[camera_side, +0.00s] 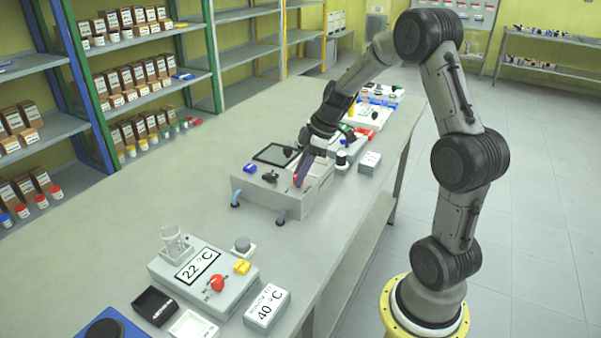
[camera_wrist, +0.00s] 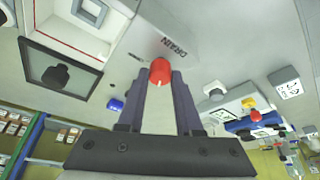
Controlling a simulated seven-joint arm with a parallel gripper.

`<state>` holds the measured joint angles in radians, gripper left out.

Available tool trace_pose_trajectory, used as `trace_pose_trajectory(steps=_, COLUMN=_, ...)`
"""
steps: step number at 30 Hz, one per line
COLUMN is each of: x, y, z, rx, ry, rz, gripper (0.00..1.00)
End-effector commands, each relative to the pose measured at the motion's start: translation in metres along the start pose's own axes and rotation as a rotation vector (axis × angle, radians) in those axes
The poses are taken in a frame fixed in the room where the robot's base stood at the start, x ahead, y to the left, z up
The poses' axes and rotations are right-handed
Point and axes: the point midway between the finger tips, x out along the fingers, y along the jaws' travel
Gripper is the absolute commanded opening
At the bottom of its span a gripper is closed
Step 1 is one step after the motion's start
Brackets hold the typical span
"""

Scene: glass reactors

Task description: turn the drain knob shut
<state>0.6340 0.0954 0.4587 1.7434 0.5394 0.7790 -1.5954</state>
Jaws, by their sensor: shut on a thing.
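The drain knob (camera_wrist: 160,68) is red and sits beside the printed word DRAIN in the wrist view. My gripper (camera_side: 300,174) reaches down over the front of the grey reactor box (camera_side: 262,196). Its purple fingers are closed on the two sides of the drain knob, near the fingertips. In the side view the knob is mostly hidden by the fingers, with only a bit of red showing.
A black knob (camera_side: 269,177), a blue knob (camera_side: 249,168) and a dark framed panel (camera_side: 276,153) lie left of my gripper on the box. A 22 °C station (camera_side: 178,274) stands nearer, with clear table between.

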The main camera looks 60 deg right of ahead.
Motion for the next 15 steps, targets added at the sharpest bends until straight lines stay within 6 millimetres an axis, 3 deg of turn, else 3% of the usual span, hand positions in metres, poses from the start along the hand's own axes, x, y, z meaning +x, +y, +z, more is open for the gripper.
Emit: trace_pose_trajectory(steps=15, x=-0.0007, y=0.0016, z=0.0000, rx=-0.192, ry=-0.002, rz=-0.077, gripper=0.00)
